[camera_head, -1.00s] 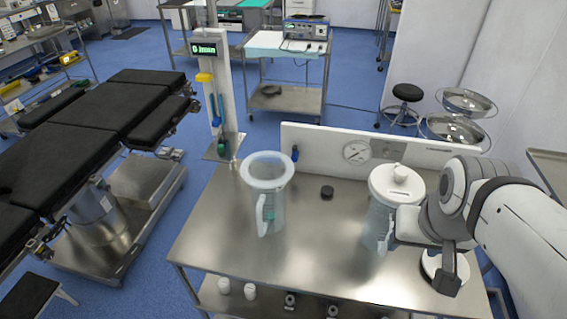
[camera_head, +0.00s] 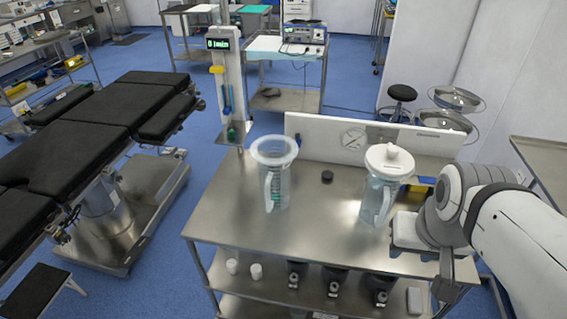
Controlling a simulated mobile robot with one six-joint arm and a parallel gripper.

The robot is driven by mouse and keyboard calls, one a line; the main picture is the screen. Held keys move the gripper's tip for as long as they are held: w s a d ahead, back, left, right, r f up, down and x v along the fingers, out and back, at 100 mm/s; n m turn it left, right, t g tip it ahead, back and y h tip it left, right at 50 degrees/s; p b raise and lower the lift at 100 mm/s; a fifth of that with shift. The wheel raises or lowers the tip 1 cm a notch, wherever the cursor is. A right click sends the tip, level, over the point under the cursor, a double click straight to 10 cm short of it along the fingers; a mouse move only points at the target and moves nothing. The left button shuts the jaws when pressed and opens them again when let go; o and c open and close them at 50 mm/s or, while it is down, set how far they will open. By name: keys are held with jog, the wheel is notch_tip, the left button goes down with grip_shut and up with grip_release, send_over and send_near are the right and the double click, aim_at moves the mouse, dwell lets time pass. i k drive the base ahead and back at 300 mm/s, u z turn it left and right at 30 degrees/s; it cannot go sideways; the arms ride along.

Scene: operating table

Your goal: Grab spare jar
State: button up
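Two clear jars with handles stand upright on the steel table (camera_head: 310,225). The left jar (camera_head: 277,188) has a wide pale rim, an open-looking top and green marks on its side. The right jar (camera_head: 375,200) has a white lid (camera_head: 390,160) with a raised knob. The pictures do not show which one is the spare. My gripper (camera_head: 428,255) is to the right of the lidded jar, near the table's right front part. A gap to that jar seems to show. The fingers are partly hidden by the wrist, so their opening is unclear.
A small dark cap (camera_head: 327,177) lies between the jars. A white panel with a gauge (camera_head: 354,139) stands along the table's back edge. A post with a green display (camera_head: 218,43) rises behind the left jar. The lower shelf holds dark devices (camera_head: 334,282). The table's front middle is clear.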

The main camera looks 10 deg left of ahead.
aim_at(274, 154)
jog(key=z, duration=0.75)
jog(key=k, duration=1.45)
jog(key=u, duration=0.75)
jog(key=i, duration=1.5)
jog(key=u, duration=0.05)
